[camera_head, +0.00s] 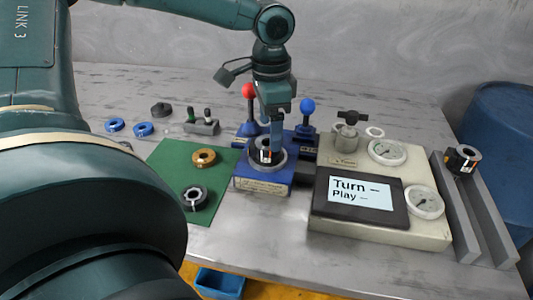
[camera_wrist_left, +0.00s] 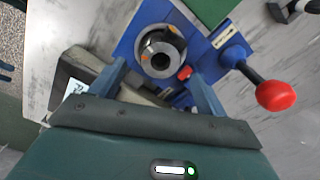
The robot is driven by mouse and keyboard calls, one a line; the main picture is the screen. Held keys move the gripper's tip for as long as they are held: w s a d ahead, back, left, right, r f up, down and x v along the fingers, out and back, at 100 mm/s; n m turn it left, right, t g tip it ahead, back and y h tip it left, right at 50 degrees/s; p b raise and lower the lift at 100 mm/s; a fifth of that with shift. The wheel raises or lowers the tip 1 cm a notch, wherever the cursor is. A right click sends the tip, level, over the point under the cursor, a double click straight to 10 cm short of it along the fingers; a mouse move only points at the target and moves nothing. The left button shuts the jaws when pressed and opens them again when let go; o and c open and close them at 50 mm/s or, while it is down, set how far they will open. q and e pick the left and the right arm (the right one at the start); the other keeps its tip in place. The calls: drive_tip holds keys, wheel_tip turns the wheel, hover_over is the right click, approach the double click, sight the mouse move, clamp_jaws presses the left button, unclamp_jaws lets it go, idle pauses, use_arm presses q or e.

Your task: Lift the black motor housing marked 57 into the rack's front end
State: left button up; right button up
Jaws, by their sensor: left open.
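A black motor housing with a bright metal bore (camera_head: 265,156) sits in the round seat of the blue fixture (camera_head: 262,184); its marking is not readable. It also shows from above in the left wrist view (camera_wrist_left: 160,52). My left gripper (camera_head: 272,143) points down over it. In the left wrist view the gripper (camera_wrist_left: 160,90) is open, its two fingers spread apart with nothing between them. I cannot tell how close the fingertips are to the housing. The grey two-rail rack (camera_head: 488,215) stands at the right, with another black housing (camera_head: 462,159) at its far end. Its front end is empty. My right gripper is not in view.
Red-knobbed (camera_head: 248,91) and blue-knobbed (camera_head: 307,105) levers stand beside the fixture. A gauge panel (camera_head: 430,234) with a display (camera_head: 360,194) stands between fixture and rack. A blue barrel (camera_head: 505,130) stands behind the rack.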

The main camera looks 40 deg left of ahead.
sight(267, 142)
use_arm(q)
drive_tip(key=f, duration=0.3)
drive_tip(key=f+b, duration=0.1)
drive_tip(key=f, duration=0.1)
drive_tip(key=shift+s+a, duration=0.2)
drive_tip(key=shift+s, duration=0.1)
drive_tip(key=shift+r, duration=0.1)
drive_tip(key=shift+c, duration=0.5)
drive_tip(key=c, duration=1.4)
